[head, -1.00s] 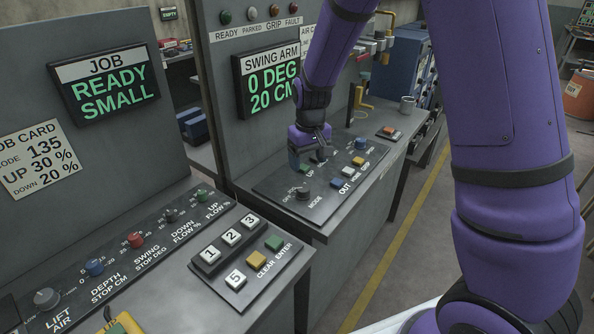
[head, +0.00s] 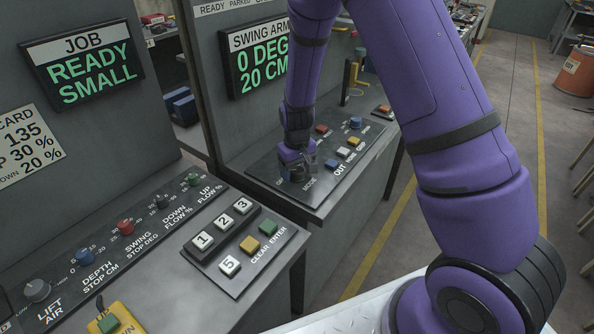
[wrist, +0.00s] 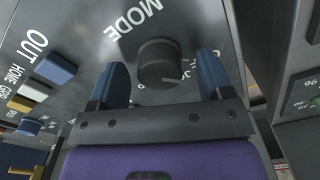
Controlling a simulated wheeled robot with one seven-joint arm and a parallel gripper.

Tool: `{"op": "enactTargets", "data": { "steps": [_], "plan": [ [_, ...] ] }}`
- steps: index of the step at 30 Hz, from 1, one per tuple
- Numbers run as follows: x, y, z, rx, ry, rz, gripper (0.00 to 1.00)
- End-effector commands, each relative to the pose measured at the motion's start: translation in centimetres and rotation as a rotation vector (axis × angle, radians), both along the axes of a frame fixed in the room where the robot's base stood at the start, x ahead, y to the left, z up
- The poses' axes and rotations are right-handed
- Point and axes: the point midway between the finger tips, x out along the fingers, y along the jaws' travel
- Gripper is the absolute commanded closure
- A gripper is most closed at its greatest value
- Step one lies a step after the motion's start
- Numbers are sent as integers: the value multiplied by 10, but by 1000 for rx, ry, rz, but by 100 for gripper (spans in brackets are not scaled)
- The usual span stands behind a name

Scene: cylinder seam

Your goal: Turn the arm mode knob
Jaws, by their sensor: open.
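The arm mode knob (wrist: 160,62) is a dark round knob with a pale pointer line, beside the word MODE on the dark panel. In the wrist view my gripper (wrist: 161,80) is open, with one blue-lined finger on each side of the knob and gaps showing between. I cannot tell how deep the fingers reach around it. In the head view my gripper (head: 298,174) is low over the near left end of the swing arm panel (head: 318,190), and it largely hides the knob there.
A blue OUT button (wrist: 57,68) and several other buttons sit along the same panel. The swing arm display (head: 260,66) reads 0 DEG, 20 CM. A second console (head: 150,285) with knobs and number keys stands at the left. A grey upright wall borders the knob's side.

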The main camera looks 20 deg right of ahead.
Motion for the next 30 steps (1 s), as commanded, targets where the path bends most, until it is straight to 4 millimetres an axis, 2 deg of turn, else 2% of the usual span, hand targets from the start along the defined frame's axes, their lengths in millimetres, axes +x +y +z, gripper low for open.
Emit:
{"op": "enactTargets", "data": {
  "steps": [12,18,19,30],
  "plan": [
    [0,0,-7,0,-1,0,27],
    [0,0,-7,0,-1,0,73],
    [0,0,-7,0,-1,0,76],
    [0,0,-7,0,-1,-57,76]
  ]
}}
